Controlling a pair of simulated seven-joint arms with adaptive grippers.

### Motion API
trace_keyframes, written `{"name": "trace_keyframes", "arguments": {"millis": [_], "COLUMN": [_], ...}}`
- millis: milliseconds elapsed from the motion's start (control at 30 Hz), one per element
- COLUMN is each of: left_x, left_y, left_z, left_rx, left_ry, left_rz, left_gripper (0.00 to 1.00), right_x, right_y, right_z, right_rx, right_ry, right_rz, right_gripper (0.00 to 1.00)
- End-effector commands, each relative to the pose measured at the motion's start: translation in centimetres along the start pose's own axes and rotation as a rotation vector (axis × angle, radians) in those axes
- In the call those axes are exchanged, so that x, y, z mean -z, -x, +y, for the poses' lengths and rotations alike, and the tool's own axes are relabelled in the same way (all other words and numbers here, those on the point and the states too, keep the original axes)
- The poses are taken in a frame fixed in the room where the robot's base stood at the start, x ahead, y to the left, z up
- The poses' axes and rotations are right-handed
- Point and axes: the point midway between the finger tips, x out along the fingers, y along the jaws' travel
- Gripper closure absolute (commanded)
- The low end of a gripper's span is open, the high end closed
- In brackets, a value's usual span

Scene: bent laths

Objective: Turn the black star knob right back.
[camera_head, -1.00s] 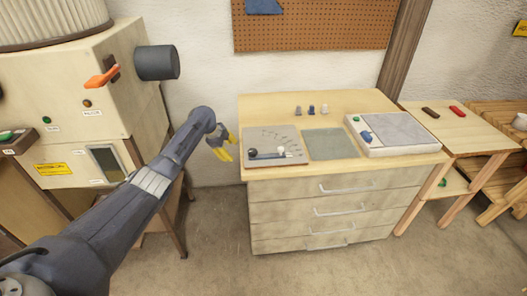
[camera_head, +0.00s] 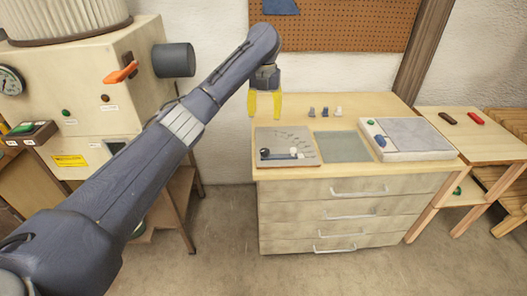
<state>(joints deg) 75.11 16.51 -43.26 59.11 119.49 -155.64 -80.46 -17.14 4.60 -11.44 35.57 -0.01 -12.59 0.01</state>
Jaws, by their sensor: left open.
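The black knob (camera_head: 265,153) sits at the lower left of a grey panel (camera_head: 274,136) on the wooden drawer cabinet. It is too small to make out its star shape. A pale bar runs from it to the right, with a small dark blue piece near its far end. Curved scale marks show on the panel behind. My left gripper (camera_head: 265,108) hangs with its yellow fingers pointing down, open and empty. In the picture it is above the panel's back left edge, apart from the knob. My right gripper is not in view.
Three small pegs (camera_head: 325,112) stand at the back of the cabinet top (camera_head: 366,103). A grey-green mat (camera_head: 342,147) and a white box with a green button (camera_head: 408,153) lie right of the panel. At left stands a machine with an orange lever (camera_head: 121,73).

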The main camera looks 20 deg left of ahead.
Motion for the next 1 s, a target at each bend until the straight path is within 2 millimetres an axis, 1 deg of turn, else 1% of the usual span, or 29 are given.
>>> {"name": "trace_keyframes", "arguments": {"millis": [167,267,433,900,1000], "left_x": [0.1,0.1,0.1,0.1,0.1], "left_y": [-1.2,-2.6,-5.7,-13.0,-14.3], "left_z": [-0.2,-0.2,-0.2,0.0,0.0], "left_rx": [-0.004,-0.003,-0.001,-0.004,-0.004], "left_ry": [-0.015,-0.013,-0.01,-0.006,-0.007], "left_rz": [0.001,0.002,0.004,0.003,0.0], "left_gripper": [0.44,0.44,0.44,0.44,0.44], "right_x": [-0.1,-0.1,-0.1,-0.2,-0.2], "right_y": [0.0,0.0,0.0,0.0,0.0], "right_z": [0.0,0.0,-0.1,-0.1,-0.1], "right_rx": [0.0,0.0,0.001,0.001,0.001], "right_ry": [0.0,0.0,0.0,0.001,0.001], "right_rz": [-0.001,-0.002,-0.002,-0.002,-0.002], "right_gripper": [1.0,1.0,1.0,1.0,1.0]}}
